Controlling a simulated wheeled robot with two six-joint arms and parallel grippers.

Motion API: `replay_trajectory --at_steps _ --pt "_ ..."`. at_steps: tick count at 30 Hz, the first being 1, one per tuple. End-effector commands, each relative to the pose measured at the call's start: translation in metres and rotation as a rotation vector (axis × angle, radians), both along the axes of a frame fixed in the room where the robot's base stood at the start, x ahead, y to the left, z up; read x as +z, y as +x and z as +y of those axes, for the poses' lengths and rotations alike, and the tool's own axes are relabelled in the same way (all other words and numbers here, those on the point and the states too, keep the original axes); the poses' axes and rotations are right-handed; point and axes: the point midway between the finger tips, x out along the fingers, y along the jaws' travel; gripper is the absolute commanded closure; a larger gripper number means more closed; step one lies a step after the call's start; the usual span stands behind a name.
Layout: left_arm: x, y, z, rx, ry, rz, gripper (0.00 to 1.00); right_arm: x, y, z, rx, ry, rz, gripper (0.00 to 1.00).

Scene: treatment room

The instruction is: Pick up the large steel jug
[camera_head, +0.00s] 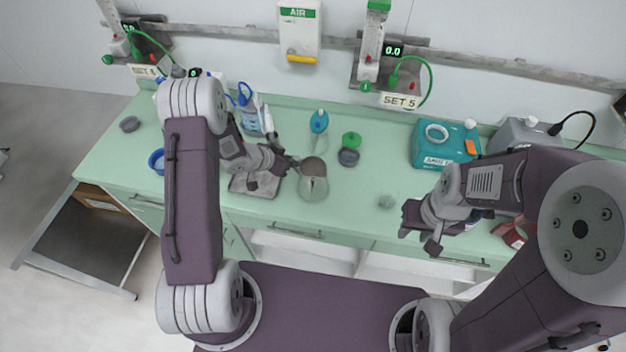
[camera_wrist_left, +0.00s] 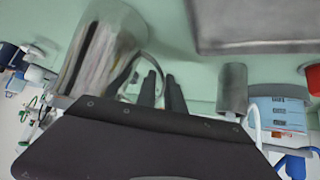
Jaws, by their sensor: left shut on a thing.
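The large steel jug (camera_head: 314,188) is near the middle of the green counter, upright as far as I can tell. In the left wrist view the jug (camera_wrist_left: 92,52) is at the upper left, with its handle towards my fingers. My left gripper (camera_head: 292,163) reaches it from the left. In the left wrist view the left gripper (camera_wrist_left: 162,88) is shut on the jug's handle; the exact contact is partly hidden. I cannot tell whether the jug's base touches the counter. My right gripper (camera_head: 420,240) is open and empty over the counter's front edge at the right.
A steel tray (camera_head: 240,187) lies under my left gripper. Behind are a blue-capped bottle (camera_head: 248,110), a teal-topped item (camera_head: 319,122) and a green-lidded pot (camera_head: 351,139). A teal box (camera_head: 443,152) stands at the right. The counter between jug and box is mostly free.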

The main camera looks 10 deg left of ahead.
Motion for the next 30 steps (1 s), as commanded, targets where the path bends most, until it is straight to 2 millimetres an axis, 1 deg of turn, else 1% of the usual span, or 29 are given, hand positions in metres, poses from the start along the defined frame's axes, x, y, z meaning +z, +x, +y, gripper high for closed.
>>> replay_trajectory --at_steps 12,17,23,30 --pt "-0.001 -0.001 0.000 -0.002 0.001 0.003 1.00 0.000 0.000 0.000 0.000 0.000 0.000 0.64" --pt "0.002 -0.001 0.000 -0.002 0.001 0.002 1.00 0.000 0.000 0.000 0.000 0.000 0.000 0.64" --pt "0.016 0.000 0.000 -0.001 0.001 -0.001 1.00 0.001 0.000 0.000 0.000 0.000 0.000 0.64" --pt "0.044 -0.002 0.000 -0.001 0.000 -0.001 1.00 0.003 0.000 0.000 0.000 0.000 0.000 0.64"
